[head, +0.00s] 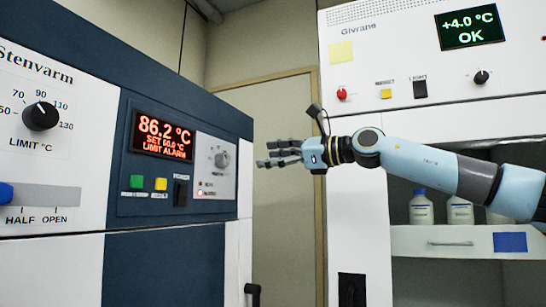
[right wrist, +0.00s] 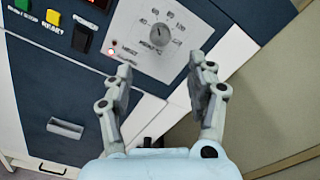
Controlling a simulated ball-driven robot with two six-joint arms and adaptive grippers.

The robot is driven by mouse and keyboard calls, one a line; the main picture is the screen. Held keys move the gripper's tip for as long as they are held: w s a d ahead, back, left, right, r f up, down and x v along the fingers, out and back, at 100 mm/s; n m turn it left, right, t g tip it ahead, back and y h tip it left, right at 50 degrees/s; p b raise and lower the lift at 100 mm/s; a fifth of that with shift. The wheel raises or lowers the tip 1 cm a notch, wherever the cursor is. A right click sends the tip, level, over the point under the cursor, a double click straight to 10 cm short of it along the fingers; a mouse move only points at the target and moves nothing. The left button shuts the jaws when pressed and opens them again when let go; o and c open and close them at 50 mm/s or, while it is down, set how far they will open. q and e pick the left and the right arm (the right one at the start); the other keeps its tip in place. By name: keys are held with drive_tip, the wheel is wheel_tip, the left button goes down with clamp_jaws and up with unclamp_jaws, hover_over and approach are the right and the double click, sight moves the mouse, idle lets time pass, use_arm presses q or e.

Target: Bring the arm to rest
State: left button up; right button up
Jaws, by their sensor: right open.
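My right arm (head: 425,166) reaches in from the right side of the head view, stretched nearly level. Its gripper (head: 268,153) points left, in front of the beige door between the two appliances. In the right wrist view the gripper (right wrist: 162,72) has its two fingers apart with nothing between them. Beyond the fingers is the setting dial (right wrist: 158,35) on the dark blue oven panel; the fingers appear apart from it. My left gripper is not in view.
The Stenvarm oven (head: 60,120) at left reads 86.2 °C with a limit alarm on its display (head: 163,136). The Givrane cabinet (head: 400,75) at right reads +4.0 °C OK; bottles (head: 421,210) stand on its shelf behind my arm. A beige door (head: 283,215) lies between.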

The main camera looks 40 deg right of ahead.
idle(0.6)
